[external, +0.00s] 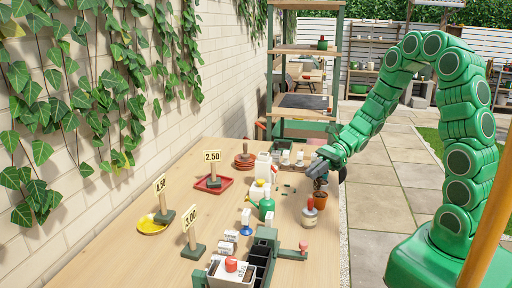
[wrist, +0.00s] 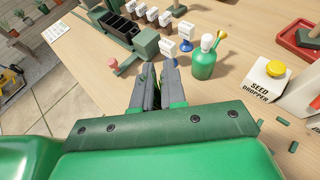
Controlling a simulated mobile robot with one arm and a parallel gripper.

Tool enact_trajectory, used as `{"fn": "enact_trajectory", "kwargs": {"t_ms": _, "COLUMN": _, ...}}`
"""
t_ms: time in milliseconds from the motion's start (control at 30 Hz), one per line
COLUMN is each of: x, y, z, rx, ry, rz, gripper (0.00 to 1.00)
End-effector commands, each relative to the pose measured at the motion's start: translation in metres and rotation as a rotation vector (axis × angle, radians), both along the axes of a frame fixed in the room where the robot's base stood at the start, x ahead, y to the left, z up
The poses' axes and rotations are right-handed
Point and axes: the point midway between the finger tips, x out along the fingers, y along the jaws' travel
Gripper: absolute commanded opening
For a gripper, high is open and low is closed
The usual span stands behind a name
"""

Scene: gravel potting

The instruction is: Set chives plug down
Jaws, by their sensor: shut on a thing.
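My gripper (external: 322,168) is over the right edge of the wooden table, pointing down. In the wrist view its two dark fingers (wrist: 160,78) are close together, shut on the chives plug, which they mostly hide. A small dark leafy shape (external: 319,184), likely the plug, shows right under the gripper in the external view. It is directly above or in the mouth of a terracotta pot (external: 320,201); I cannot tell whether it touches the pot. The pot stands upright near the table's right edge and is hidden in the wrist view.
A green bottle (wrist: 203,66), white label blocks and a seed dropper (wrist: 268,86) stand nearby. Black bins (wrist: 121,27) are at the near end. Price signs stand along the left.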

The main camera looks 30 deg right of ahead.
Motion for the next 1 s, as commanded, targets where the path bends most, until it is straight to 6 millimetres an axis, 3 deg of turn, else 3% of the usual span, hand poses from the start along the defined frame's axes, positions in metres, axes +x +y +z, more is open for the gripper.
{"fn": "enact_trajectory", "kwargs": {"t_ms": 400, "x": 0.051, "y": 0.023, "z": -0.026, "rx": 0.001, "ry": 0.001, "rz": 0.001, "gripper": 0.0}}
{"fn": "enact_trajectory", "kwargs": {"t_ms": 1000, "x": 0.087, "y": 0.039, "z": -0.074, "rx": 0.001, "ry": 0.0, "rz": -0.001, "gripper": 0.0}}
